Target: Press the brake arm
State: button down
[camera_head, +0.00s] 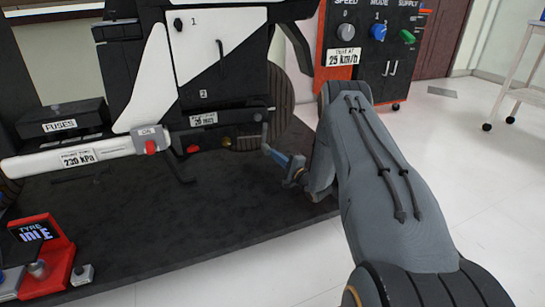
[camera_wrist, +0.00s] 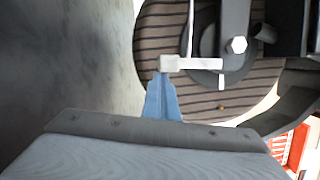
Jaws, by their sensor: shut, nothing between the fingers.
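What looks like the brake arm is a thin grey lever (camera_head: 265,134) hanging from the rod at the lower right of the chassis rig, in front of a wheel. In the wrist view it is a pale bar (camera_wrist: 200,63) with a thin rod rising from it. My gripper (camera_head: 273,153), with blue fingers, is shut and empty at the lever's lower end. In the wrist view the gripper tip (camera_wrist: 162,76) meets the left end of the pale bar; I cannot tell whether they touch. The tip hides a little of that end.
A ribbed wheel (camera_wrist: 160,35) stands behind the lever, with a hex bolt (camera_wrist: 239,44) at its hub. The dark platform (camera_head: 230,205) is clear below. A control cabinet (camera_head: 370,60) with knobs stands at the back right. A white pressure-labelled cylinder (camera_head: 95,157) lies to the left.

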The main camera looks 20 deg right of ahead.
jog(key=shift+s+d+f, duration=0.15)
jog(key=shift+s+d, duration=0.1)
jog(key=shift+d, duration=0.2)
jog(key=shift+s+d+f, duration=0.15)
jog(key=shift+s+d, duration=0.05)
jog(key=shift+d, duration=0.25)
jog(key=p+v, duration=0.4)
jog(key=v, duration=0.3)
jog(key=shift+s, duration=0.35)
jog(key=shift+s+d+f+p, duration=0.1)
jog(key=shift+s+d+p, duration=0.15)
jog(key=shift+s, duration=0.45)
jog(key=shift+w+a, duration=0.1)
